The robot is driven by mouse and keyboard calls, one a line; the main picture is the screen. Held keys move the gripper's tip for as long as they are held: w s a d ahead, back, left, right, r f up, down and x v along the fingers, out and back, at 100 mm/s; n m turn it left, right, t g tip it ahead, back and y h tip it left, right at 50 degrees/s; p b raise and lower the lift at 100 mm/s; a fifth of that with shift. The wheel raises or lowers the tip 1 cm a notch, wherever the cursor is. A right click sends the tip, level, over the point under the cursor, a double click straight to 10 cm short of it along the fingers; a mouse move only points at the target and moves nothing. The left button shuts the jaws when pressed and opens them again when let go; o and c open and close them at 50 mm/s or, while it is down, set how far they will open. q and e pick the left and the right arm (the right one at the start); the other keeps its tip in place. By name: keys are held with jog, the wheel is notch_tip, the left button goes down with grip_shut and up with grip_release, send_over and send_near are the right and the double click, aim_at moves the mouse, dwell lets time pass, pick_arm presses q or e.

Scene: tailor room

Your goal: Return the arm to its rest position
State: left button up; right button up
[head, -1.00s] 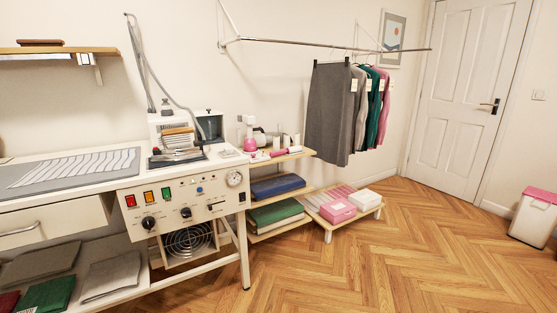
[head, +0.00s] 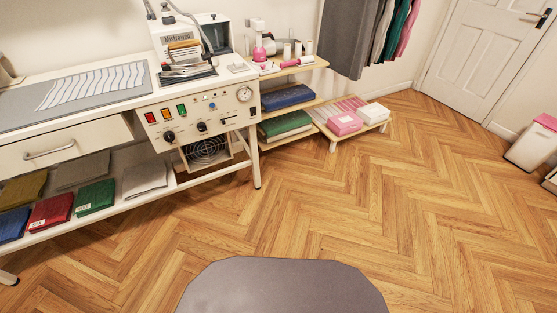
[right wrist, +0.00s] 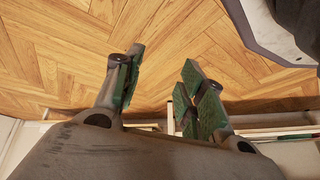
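My right gripper (right wrist: 160,90) shows in the right wrist view with its two fingers spread apart. The gap between the green-padded fingertips is empty, with wooden floor behind it. Neither of my grippers nor arms shows in the head view. My left gripper is in no view.
A white workbench (head: 70,75) with a control panel (head: 200,112) stands along the wall at left. Shelves with folded fabric (head: 287,97) and a low rack with a pink box (head: 345,123) stand right of it. The wooden floor (head: 400,200) in front is clear.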

pick_arm(q)
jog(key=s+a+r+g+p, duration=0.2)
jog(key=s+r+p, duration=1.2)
jog(key=p, duration=1.8)
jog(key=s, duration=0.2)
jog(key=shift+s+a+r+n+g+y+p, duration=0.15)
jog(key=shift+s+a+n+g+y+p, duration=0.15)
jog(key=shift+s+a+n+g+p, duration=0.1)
pick_arm(e)
jog(key=s+d+r+g+h, duration=0.1)
jog(key=s+r, duration=0.4)
jog(key=s, duration=0.7)
jog(key=s+d+r+n+g+h, duration=0.1)
jog(key=s+d+r+g, duration=0.2)
jog(key=s, duration=0.8)
jog(key=d+r, duration=0.2)
jog(key=d, duration=0.1)
jog(key=shift+s+r, duration=0.2)
jog(key=shift+s, duration=0.2)
